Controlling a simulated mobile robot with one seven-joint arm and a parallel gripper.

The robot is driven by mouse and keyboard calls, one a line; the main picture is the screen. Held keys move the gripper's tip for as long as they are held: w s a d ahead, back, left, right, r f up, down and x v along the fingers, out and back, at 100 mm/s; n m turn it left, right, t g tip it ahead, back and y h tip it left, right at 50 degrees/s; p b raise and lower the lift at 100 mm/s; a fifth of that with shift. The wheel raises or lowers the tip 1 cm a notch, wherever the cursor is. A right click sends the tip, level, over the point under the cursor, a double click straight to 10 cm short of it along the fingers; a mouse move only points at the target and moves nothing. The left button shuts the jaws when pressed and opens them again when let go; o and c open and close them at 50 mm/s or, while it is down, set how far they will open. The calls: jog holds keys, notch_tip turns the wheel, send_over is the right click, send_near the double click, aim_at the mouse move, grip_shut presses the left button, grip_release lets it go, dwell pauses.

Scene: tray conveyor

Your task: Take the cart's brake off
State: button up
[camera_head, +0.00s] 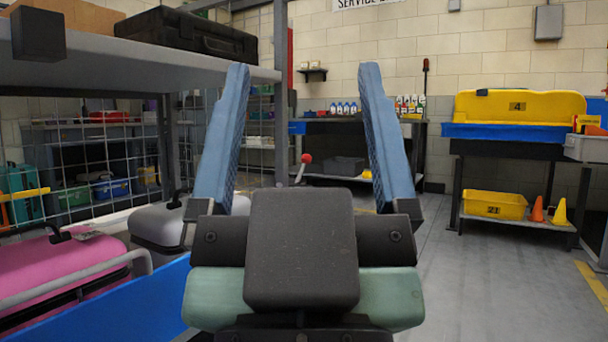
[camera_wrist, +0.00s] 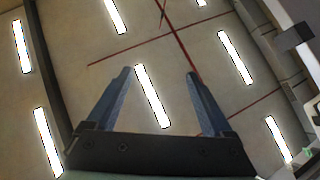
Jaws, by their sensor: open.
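My gripper (camera_head: 303,67) is raised in front of the head camera, its two blue fingers spread wide and empty. In the wrist view the open gripper (camera_wrist: 158,72) points up at the ceiling. A small lever with a red knob (camera_head: 306,158) shows between the fingers in the head view, apart from them and farther off. It may be the brake lever; its lower end is hidden behind my gripper. I cannot tell which thing is the cart.
A pink suitcase (camera_head: 62,266) and a grey suitcase (camera_head: 158,222) lie at left behind a blue panel (camera_head: 135,306). A shelf (camera_head: 150,62) overhangs them. A yellow bin (camera_head: 495,205) and cones (camera_head: 559,214) stand at right. The floor (camera_head: 455,285) at front right is clear.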

jog(key=shift+r+p, duration=0.3)
jog(key=shift+r, duration=0.05)
jog(key=shift+c, duration=1.1)
notch_tip(320, 180, up, 8)
jog(key=p, duration=0.7)
jog(key=shift+p, duration=0.4)
jog(key=c, duration=1)
notch_tip(320, 180, up, 24)
jog(key=p, duration=2.3)
jog(key=shift+f+p, duration=0.15)
jog(key=shift+p, duration=0.2)
grip_shut()
jog(key=shift+f, duration=0.15)
jog(key=shift+a, duration=0.15)
